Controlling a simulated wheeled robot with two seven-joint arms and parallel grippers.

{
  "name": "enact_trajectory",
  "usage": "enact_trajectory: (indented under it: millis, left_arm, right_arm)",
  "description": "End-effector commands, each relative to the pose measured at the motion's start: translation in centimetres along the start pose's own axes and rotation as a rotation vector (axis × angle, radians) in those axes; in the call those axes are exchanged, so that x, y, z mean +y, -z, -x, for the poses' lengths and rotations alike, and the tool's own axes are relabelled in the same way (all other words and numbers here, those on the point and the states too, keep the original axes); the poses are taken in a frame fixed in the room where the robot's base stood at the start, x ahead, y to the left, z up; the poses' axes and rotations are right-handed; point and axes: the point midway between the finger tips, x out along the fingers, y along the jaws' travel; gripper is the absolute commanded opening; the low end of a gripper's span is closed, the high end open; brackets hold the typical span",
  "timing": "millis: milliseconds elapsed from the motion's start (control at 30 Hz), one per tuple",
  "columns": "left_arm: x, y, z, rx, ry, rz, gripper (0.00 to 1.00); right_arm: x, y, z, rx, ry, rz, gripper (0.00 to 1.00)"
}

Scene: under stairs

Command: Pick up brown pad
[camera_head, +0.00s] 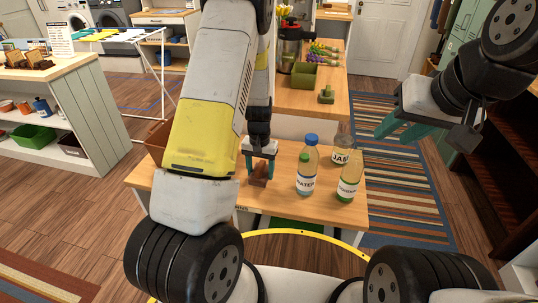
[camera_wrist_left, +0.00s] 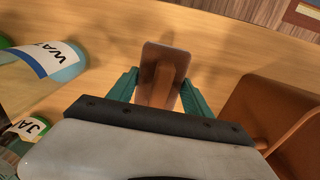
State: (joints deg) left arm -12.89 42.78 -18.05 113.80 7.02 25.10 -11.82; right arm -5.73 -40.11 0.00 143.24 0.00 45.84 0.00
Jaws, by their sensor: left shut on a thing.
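A small brown pad (camera_wrist_left: 165,58) with a raised brown grip on it is between the teal fingers of my left gripper (camera_wrist_left: 160,92) in the left wrist view. The fingers are shut on its raised part. In the head view the brown pad (camera_head: 259,171) shows at the tips of my left gripper (camera_head: 260,160), over the wooden table (camera_head: 280,201). I cannot tell whether the pad touches the table. My right gripper (camera_head: 407,127) is on the right in the head view, above the striped rug, with its teal fingers apart and nothing between them.
A water bottle (camera_head: 307,171), a yellowish bottle (camera_head: 348,181) and a jar (camera_head: 341,148) stand right of the pad. A brown bin (camera_head: 156,141) is at the table's left, partly hidden by my left arm. A counter behind holds a green box (camera_head: 304,75).

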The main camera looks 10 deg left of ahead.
Motion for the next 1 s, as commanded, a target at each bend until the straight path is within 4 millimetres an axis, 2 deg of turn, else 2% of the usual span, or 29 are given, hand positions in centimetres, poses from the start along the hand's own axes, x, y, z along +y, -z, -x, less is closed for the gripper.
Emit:
enact_trajectory:
  millis: [300,500,700,1000]
  left_arm:
    - [1.7,-8.1,0.8,0.001,-0.001,-0.002,0.19]
    - [2.5,-11.7,1.2,0.003,0.0,-0.001,0.19]
    - [2.8,-13.3,1.3,0.003,0.0,0.0,0.19]
    - [2.8,-13.5,1.3,0.003,0.0,0.0,0.19]
  right_arm:
    - [0.0,0.0,0.0,0.0,0.0,0.0,0.36]
    - [0.0,0.0,0.0,0.0,0.0,0.0,0.36]
    - [0.0,0.0,0.0,0.0,0.0,0.0,0.36]
    - [0.0,0.0,0.0,0.0,0.0,0.0,0.36]
